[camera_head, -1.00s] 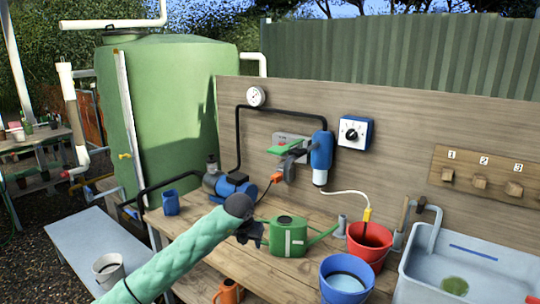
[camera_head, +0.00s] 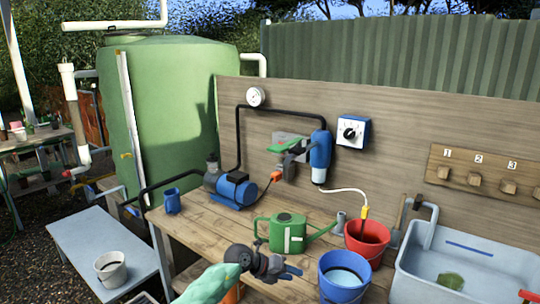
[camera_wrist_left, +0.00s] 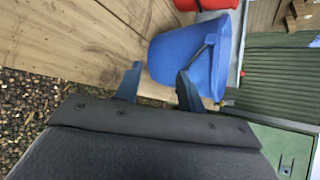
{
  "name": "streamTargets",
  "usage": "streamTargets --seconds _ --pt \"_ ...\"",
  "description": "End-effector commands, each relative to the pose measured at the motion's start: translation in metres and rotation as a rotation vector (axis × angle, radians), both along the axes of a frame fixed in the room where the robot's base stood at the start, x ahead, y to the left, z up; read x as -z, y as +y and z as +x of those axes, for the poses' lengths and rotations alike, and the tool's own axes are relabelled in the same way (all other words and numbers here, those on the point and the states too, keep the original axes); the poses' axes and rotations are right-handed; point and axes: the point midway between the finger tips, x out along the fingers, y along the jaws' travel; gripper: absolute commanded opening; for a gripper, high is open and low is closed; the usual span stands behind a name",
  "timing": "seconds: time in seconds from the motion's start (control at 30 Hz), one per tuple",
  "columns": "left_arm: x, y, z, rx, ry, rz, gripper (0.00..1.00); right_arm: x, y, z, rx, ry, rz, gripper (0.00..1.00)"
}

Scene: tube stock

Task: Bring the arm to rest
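My left arm comes in at the bottom of the head view with its green sleeve. My left gripper (camera_head: 294,272) is low, at the front edge of the wooden bench (camera_head: 215,235), nearer than the green watering can (camera_head: 287,232) and left of the blue bucket (camera_head: 345,277). In the left wrist view its two blue fingers stand apart with nothing between them, so the gripper (camera_wrist_left: 158,80) is open and empty. The blue bucket also shows just beyond the fingertips in that view (camera_wrist_left: 190,55). My right gripper is not in view.
A red bucket (camera_head: 367,240) holds a yellow-ended hose. A grey sink (camera_head: 425,282) is at the right. A blue cup (camera_head: 172,201) and a blue pump (camera_head: 236,190) stand at the bench's left. A low grey bench (camera_head: 85,240) carries a pale pot (camera_head: 110,270).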

Motion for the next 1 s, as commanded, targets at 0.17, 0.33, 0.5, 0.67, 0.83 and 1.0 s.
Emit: streamTargets --seconds 0.17,0.33,0.5,0.67,0.83,1.0 --pt "0.003 -0.019 -0.024 -0.101 0.085 -0.354 0.4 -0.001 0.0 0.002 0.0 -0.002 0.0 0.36" --pt "0.006 -0.009 -0.032 -0.274 0.178 -0.662 0.4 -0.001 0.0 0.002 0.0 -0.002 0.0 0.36" --pt "0.026 0.023 -0.034 -0.517 0.287 -0.92 0.4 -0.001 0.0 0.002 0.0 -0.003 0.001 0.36" --pt "0.068 0.068 -0.041 -0.799 0.407 -1.108 0.4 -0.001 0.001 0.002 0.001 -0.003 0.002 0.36" --pt "0.136 0.122 -0.063 -1.142 0.554 -1.233 0.4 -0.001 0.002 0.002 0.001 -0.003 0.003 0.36" --pt "0.216 0.17 -0.108 -1.497 0.716 -1.273 0.4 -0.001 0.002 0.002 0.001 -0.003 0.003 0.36"
